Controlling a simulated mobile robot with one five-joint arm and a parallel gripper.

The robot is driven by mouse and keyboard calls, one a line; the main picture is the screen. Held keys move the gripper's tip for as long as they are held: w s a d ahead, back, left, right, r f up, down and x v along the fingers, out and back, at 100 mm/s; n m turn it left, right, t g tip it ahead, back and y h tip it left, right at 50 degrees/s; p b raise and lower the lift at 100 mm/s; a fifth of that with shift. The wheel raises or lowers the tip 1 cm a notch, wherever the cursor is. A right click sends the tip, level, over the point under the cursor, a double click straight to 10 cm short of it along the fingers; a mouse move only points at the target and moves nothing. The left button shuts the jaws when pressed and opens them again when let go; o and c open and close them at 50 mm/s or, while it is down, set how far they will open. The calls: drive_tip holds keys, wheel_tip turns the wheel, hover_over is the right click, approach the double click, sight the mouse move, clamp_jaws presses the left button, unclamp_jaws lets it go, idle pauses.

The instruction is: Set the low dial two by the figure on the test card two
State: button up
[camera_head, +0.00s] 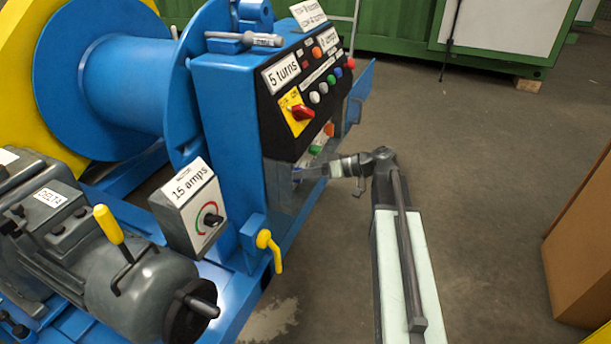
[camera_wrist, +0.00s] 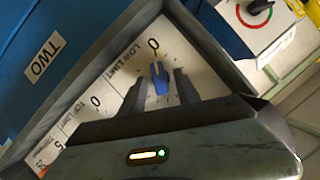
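The low limit dial's blue pointer knob (camera_wrist: 159,78) sits on a white plate (camera_wrist: 128,62) marked LOW LIMIT, with a 0 beside it, in the wrist view. A label TWO (camera_wrist: 44,64) is on the blue casing next to the plate. My gripper (camera_wrist: 160,77) is open, one finger on each side of the knob, with gaps visible. In the head view my gripper (camera_head: 305,172) reaches the lower side of the blue control box. A white card (camera_head: 308,14) on top of the box bears two lines of small print; I cannot read its figures surely.
A second dial, top limit (camera_wrist: 84,112), lies beside the low dial. A red emergency-type switch (camera_head: 301,112), coloured buttons (camera_head: 323,88) and a 5 turns label (camera_head: 283,75) are above. A 15 amps box (camera_head: 188,188) and yellow lever (camera_head: 268,244) stand left.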

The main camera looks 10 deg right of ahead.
clamp_jaws()
drive_tip(key=shift+d, duration=0.15)
drive_tip(key=shift+f, duration=0.1)
drive_tip(key=shift+w+f+m+g+y+b, duration=0.15)
drive_tip(key=shift+m+g+y+b, duration=0.15)
drive_tip(key=shift+m+b, duration=0.5)
drive_tip(key=m+b, duration=0.1)
drive_tip(key=m+y+b, duration=0.1)
drive_tip(key=shift+d+f+m+g+y, duration=0.1)
drive_tip(key=shift+f+m+g+y, duration=0.1)
drive_tip(key=shift+m+g+y, duration=0.15)
drive_tip(key=m+y+b, duration=0.1)
drive_tip(key=m+b, duration=0.1)
drive_tip(key=b, duration=0.1)
drive_tip(key=shift+m, duration=0.35)
drive_tip(key=shift+m+g+y+b, duration=0.25)
drive_tip(key=shift+m+y+b, duration=0.15)
drive_tip(key=shift+m, duration=0.1)
drive_tip(key=shift+w+r, duration=0.1)
drive_tip(key=shift+r, duration=0.05)
unclamp_jaws()
